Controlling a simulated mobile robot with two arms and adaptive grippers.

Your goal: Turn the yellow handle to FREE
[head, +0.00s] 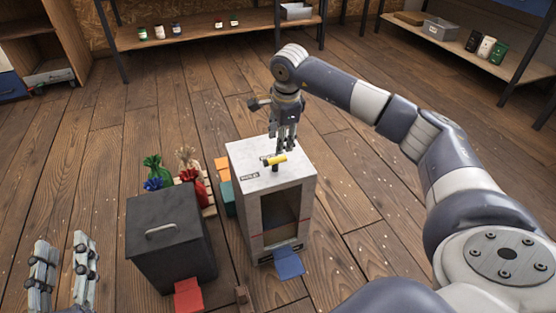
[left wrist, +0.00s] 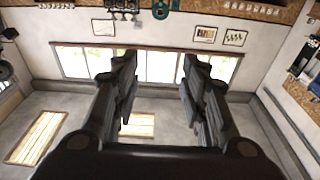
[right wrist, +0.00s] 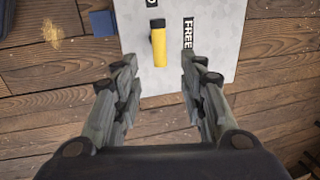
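The yellow handle (head: 277,159) with a black end sits on top of the pale grey box (head: 298,189). In the right wrist view the handle (right wrist: 159,50) lies with its black end toward a label cut off at the top edge. The FREE label (right wrist: 188,33) is to its right. My right gripper (head: 285,148) points down over the handle; it is open, its fingertips (right wrist: 159,62) either side of the handle's near end, with gaps. Contact does not show. My left gripper (head: 61,272) is open and empty at the lower left, facing windows in its own view (left wrist: 154,75).
A dark box with a handle (head: 170,240) stands left of the pale box. Colored sacks (head: 172,172) stand on a pallet behind it. A blue flap (head: 289,263) and a red flap (head: 188,297) stick out in front. Floor right of the box is clear.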

